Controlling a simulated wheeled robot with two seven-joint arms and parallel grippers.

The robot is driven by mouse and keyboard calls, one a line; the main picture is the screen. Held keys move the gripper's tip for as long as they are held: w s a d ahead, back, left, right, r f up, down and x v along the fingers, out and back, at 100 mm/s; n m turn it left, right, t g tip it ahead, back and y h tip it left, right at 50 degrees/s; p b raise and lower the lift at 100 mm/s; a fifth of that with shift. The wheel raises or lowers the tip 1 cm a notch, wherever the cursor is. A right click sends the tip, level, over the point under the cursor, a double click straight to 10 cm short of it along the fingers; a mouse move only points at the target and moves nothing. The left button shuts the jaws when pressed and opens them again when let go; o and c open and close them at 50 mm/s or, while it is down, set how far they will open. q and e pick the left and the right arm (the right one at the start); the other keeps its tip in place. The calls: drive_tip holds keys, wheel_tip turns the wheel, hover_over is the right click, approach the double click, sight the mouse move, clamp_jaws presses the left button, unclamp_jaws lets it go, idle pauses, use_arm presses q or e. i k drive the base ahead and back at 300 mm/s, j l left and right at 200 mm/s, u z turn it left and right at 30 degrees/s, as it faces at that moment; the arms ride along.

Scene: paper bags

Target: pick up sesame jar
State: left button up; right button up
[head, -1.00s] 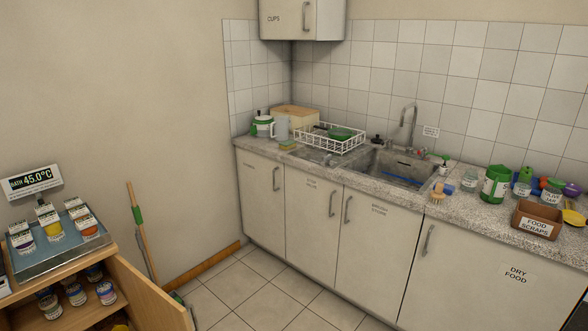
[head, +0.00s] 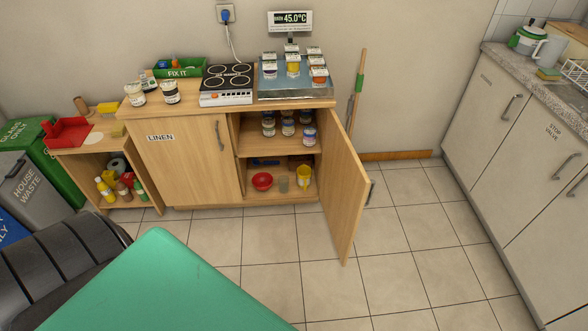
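No jar label that I can read says sesame, so I cannot tell which jar is the sesame jar. Several small jars with labels (head: 289,127) stand on the upper shelf inside the open wooden cabinet (head: 283,165). Two white-lidded jars stand on the cabinet top at the left, a pale one (head: 135,94) and a dark one (head: 170,92). Several containers with white tops, one of them yellow (head: 293,68), sit in a water bath (head: 300,90) under a 45.0°C display (head: 290,22). Neither gripper is in view.
The cabinet door (head: 342,190) stands open toward the floor. A hot plate (head: 227,85) and a green FIX IT box (head: 180,69) are on top. A teal surface (head: 160,285) and a black ribbed object (head: 65,265) fill the near left. Tiled floor (head: 400,235) is clear at right.

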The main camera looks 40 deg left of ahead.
sight(169, 87)
drive_tip(key=i+l+u, duration=0.1)
drive_tip(key=u, duration=0.35)
drive_tip(key=i+l+u, duration=0.2)
drive_tip(key=u, duration=0.25)
drive_tip(key=i+l+u, duration=0.2)
drive_tip(key=u, duration=0.25)
drive_tip(key=i+l+u, duration=0.1)
drive_tip(key=l+u, duration=0.2)
drive_tip(key=u, duration=0.15)
drive_tip(key=i+l+u, duration=0.25)
drive_tip(key=l, duration=1)
drive_tip(key=l+u, duration=0.25)
drive_tip(key=l, duration=0.95)
